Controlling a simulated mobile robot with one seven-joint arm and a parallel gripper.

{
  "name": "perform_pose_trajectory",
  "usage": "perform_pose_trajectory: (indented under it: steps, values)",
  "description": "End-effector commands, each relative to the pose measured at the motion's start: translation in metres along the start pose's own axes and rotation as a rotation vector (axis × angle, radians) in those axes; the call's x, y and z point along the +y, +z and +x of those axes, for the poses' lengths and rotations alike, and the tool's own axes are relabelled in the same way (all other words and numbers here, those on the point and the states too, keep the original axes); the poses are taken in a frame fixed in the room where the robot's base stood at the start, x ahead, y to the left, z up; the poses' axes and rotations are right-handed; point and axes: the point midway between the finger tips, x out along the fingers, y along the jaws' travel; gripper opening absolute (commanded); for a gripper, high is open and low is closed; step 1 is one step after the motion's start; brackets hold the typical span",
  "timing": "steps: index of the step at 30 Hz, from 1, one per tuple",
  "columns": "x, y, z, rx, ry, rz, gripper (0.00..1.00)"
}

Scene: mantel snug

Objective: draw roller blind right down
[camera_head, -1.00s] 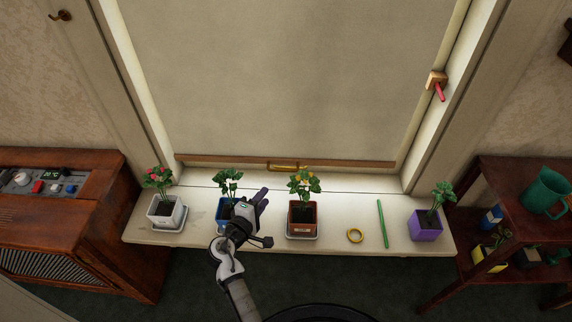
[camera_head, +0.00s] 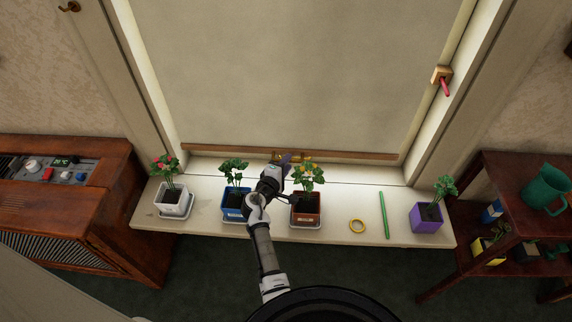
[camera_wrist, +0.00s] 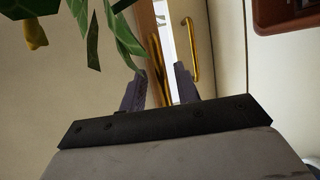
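The pale roller blind (camera_head: 290,70) covers most of the window. Its brown bottom bar (camera_head: 355,155) hangs low, just above the sill (camera_head: 340,190). A brass pull handle (camera_wrist: 194,48) sits at the middle of the bar; in the head view my gripper and a plant largely hide it. My gripper (camera_head: 284,162) reaches over the sill between two potted plants, close to the handle. In the wrist view my gripper (camera_wrist: 161,88) has its two fingers apart, with brass and the bar's edge beyond them. I cannot tell whether a finger touches the handle.
A blue-potted plant (camera_head: 235,206) stands left of my arm and a terracotta pot (camera_head: 306,211) right. A white pot (camera_head: 173,203), yellow ring (camera_head: 357,226), green stick (camera_head: 384,215) and purple pot (camera_head: 427,218) share the sill. A red-handled wooden fitting (camera_head: 442,78) is on the right frame.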

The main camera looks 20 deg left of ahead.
Motion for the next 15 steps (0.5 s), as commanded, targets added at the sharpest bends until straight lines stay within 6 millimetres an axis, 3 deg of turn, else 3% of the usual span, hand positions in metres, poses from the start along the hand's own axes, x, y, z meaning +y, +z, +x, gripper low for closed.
perform_pose_trajectory:
  steps: [4, 11, 15]
  values:
    - [0.0002, 0.0002, -0.0001, 0.000, 0.000, 0.000, 0.29]
    - [0.0002, 0.0002, -0.0002, -0.001, 0.000, 0.000, 0.00]
    - [0.0003, 0.0002, -0.0003, -0.001, 0.000, 0.000, 0.00]
